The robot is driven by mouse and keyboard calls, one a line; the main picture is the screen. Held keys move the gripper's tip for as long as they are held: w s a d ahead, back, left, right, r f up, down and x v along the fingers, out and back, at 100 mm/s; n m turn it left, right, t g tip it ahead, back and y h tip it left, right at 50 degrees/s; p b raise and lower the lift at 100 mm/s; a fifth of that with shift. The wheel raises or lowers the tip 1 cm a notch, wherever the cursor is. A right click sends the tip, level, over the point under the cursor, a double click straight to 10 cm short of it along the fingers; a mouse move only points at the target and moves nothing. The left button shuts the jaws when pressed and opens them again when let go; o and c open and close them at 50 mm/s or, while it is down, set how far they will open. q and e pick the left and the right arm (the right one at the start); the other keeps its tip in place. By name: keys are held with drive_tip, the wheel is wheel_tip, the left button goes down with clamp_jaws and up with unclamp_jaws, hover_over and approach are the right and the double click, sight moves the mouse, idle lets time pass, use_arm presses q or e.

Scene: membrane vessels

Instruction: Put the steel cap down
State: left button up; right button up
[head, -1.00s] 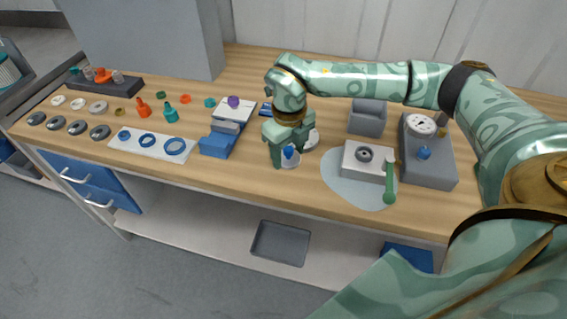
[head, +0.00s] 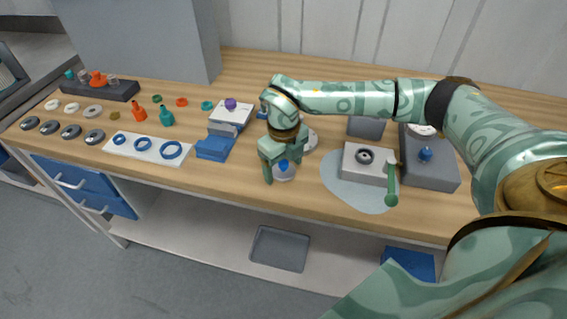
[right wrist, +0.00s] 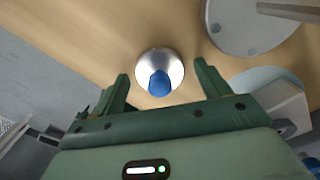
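The steel cap (head: 283,175) is a shiny domed disc with a blue knob, near the front edge of the wooden bench. In the right wrist view the cap (right wrist: 150,63) appears upright on the wood. My right gripper (head: 276,170) points down over it. In the right wrist view the two fingers of the right gripper (right wrist: 161,78) are spread, with visible gaps on both sides of the cap and knob. The cap's far side is partly hidden by the gripper in the head view. My left gripper is not in view.
A round metal plate (head: 309,140) lies just behind the cap. Blue blocks (head: 214,148) stand left. A pale block with a ring (head: 368,163) and a green-handled tool (head: 391,185) are right. The front edge (head: 240,190) is close; bare wood lies between.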

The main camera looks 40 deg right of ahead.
sight(283, 162)
drive_tip(key=shift+r, duration=0.15)
wheel_tip(283, 162, up, 12)
drive_tip(key=p, duration=0.3)
